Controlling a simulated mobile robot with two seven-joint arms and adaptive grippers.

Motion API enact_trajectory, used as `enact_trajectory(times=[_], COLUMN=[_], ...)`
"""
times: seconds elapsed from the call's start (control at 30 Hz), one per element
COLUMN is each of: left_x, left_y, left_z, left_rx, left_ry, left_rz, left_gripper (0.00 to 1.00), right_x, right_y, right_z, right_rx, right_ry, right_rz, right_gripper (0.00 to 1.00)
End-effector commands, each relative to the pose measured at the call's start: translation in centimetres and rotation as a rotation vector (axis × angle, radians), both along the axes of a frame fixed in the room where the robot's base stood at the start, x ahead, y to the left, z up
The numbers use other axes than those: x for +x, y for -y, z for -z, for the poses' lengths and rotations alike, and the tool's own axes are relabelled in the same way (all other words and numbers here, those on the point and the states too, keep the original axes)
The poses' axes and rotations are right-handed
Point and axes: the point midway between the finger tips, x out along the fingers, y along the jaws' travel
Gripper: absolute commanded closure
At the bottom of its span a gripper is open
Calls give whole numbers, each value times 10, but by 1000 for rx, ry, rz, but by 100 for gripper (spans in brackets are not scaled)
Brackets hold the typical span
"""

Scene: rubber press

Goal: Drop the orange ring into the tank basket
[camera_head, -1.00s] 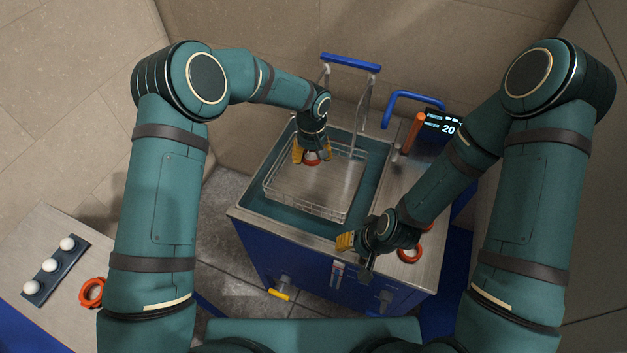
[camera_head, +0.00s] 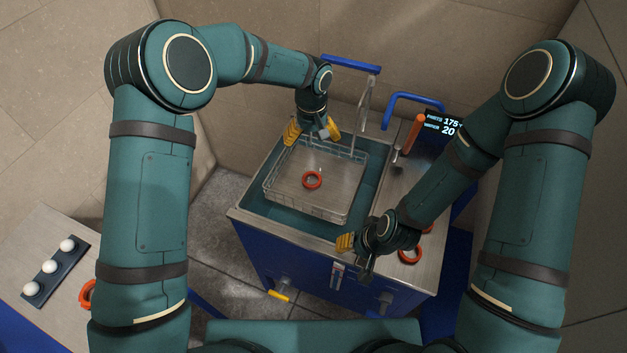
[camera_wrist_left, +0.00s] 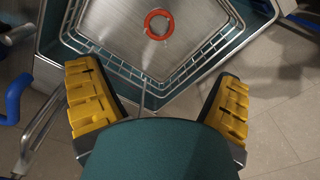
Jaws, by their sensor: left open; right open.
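An orange-red ring (camera_head: 312,180) lies flat inside the wire tank basket (camera_head: 318,216), near the middle of its floor. The left wrist view also shows the ring (camera_wrist_left: 159,25) in the basket, clear of my fingers. My left gripper (camera_head: 311,133) is open and empty above the far left part of the basket, its yellow pads spread apart. The left wrist view shows the same open gripper (camera_wrist_left: 158,105). My right gripper (camera_head: 356,256) is open and empty at the front edge of the machine, right of the basket.
Another ring (camera_head: 410,254) lies on the steel top by my right gripper. One more ring (camera_head: 87,293) is partly hidden by my left arm on the left table (camera_head: 45,218), beside a dark tray with white balls (camera_head: 50,266). A blue handle (camera_head: 350,63) rises behind the basket.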

Motion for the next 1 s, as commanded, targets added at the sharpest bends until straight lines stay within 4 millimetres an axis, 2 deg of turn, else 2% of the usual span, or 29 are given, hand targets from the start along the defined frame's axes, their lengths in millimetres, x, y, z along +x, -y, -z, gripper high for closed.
enact_trajectory(times=[0.03, 0.1, 0.33, 1.0], left_x=[1, 0, 0, 0], left_y=[1, 0, 0, 0], left_z=[-12, -24, -48, -52], left_rx=[-2, -1, -1, 0], left_ry=[4, 3, 0, -1], left_rz=[-1, -1, 0, -1], left_gripper=[8, 8, 8, 8], right_x=[0, 0, 0, 0], right_y=[0, 0, 0, 0], right_z=[0, 0, 0, 0], right_rx=[0, 0, 0, 0], right_ry=[0, 0, 0, 0], right_rz=[0, 0, 0, 0], right_gripper=[53, 53, 53, 53])
